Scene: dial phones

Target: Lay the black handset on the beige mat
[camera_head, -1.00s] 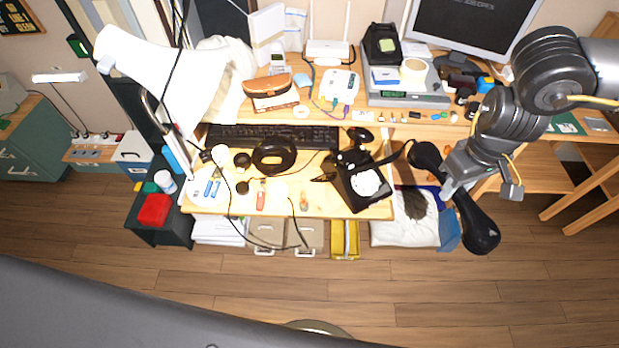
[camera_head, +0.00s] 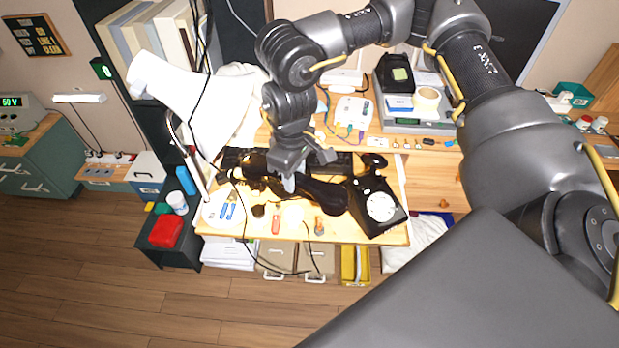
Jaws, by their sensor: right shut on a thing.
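My right gripper (camera_head: 289,178) is shut on the black handset (camera_head: 326,194) over the desk. The handset lies roughly level across the picture, one thick end to the right near the phone base; the gripper hides part of its middle. I cannot tell whether it touches the desk. The black phone base (camera_head: 378,207), with a white dial, stands at the desk's right front. I cannot make out the beige mat against the bright wooden desk top. My left gripper is not in view.
The black keyboard (camera_head: 233,158) lies behind the handset. Several small items, including a red one (camera_head: 276,224) and blue ones (camera_head: 228,211), lie along the desk's front. A white lamp (camera_head: 165,80) leans over the left side. A dark cable hangs over the front edge.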

